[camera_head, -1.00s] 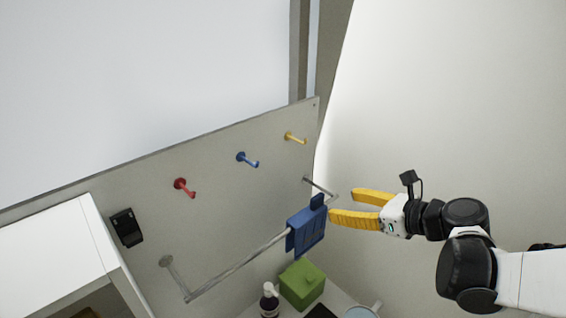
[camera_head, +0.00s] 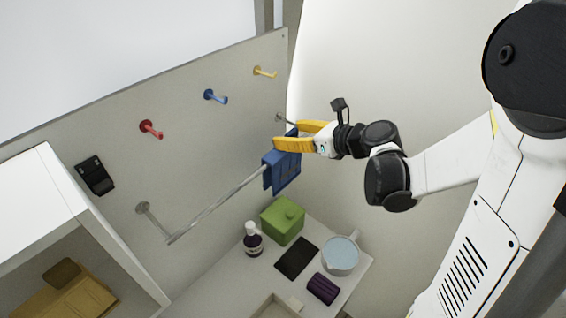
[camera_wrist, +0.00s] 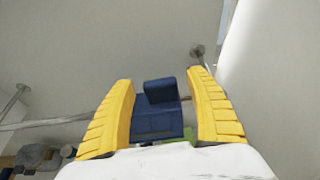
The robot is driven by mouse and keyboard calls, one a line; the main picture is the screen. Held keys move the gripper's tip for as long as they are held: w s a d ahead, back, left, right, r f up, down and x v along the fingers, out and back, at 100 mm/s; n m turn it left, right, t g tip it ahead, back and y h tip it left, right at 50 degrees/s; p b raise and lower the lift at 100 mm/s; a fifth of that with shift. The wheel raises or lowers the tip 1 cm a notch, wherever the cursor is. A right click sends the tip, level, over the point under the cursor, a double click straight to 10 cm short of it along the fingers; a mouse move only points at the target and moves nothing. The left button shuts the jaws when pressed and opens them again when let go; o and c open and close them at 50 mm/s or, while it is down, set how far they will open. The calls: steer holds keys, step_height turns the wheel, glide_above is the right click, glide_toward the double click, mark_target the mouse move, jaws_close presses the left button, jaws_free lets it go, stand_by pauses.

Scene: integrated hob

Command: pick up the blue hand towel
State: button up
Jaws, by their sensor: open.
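The blue hand towel (camera_head: 282,174) hangs folded over the metal rail (camera_head: 212,207) near its far right end. In the wrist view the towel (camera_wrist: 158,118) lies between the two yellow fingers, with a gap beside at least the right finger. My gripper (camera_head: 290,136) is open, its yellow fingers at the top of the towel and partly covering it in the head view. In the wrist view my gripper (camera_wrist: 158,90) shows both fingers spread. I cannot tell whether either finger touches the cloth.
Red (camera_head: 150,129), blue (camera_head: 215,97) and yellow (camera_head: 264,72) hooks stick out of the panel above the rail. Below, a green box (camera_head: 283,221), a soap bottle (camera_head: 252,240), a dark flat item (camera_head: 296,258), a light blue mug (camera_head: 341,256) and a purple roll (camera_head: 322,289) occupy the counter.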

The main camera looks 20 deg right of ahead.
jaws_close()
steer(key=shift+r, duration=0.1)
